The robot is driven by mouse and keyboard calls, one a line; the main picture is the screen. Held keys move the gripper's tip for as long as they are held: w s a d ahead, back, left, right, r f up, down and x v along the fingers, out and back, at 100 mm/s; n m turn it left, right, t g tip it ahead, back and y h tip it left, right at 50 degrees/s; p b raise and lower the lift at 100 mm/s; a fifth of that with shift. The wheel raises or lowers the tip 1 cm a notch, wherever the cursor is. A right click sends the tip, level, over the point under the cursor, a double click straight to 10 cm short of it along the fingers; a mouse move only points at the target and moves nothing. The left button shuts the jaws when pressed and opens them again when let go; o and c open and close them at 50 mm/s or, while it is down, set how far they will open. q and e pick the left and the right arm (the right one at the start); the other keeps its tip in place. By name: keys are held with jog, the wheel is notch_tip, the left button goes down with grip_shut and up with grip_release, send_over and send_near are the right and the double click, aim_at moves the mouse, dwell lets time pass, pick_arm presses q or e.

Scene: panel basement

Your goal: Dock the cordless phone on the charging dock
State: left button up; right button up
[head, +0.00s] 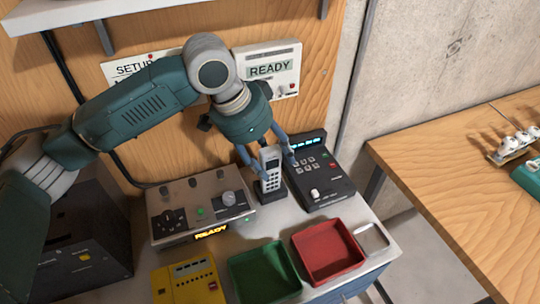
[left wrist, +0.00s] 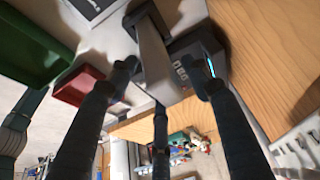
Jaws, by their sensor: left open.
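The cordless phone (head: 270,167) is pale grey with a dark screen and keypad. It stands upright in the small dark charging dock (head: 271,195) on the grey bench, between two consoles. My left gripper (head: 276,163) is open, pointing down, with its fingers spread around the upper part of the phone. In the left wrist view the phone (left wrist: 153,62) lies between the open fingers (left wrist: 158,72), with gaps at its sides. How fully the phone is seated in the dock cannot be told. My right gripper does not show.
A grey console (head: 203,209) lit READY stands left, a dark desk unit (head: 320,180) close on the right. In front are a yellow device (head: 188,283), a green tray (head: 264,272) and a red tray (head: 327,251). A wall panel (head: 268,68) reads READY.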

aim_at(270, 151)
pick_arm(q)
jog(key=shift+r, duration=0.15)
jog(key=p+v, duration=0.3)
jog(key=shift+w+d+r, duration=0.1)
jog(key=shift+r, duration=0.15)
jog(key=s+a+p, duration=0.3)
jog(key=s+a, duration=0.2)
jog(key=a, duration=0.6)
jog(key=shift+f+p, duration=0.2)
jog(key=shift+p, duration=0.15)
jog(key=shift+s, duration=0.1)
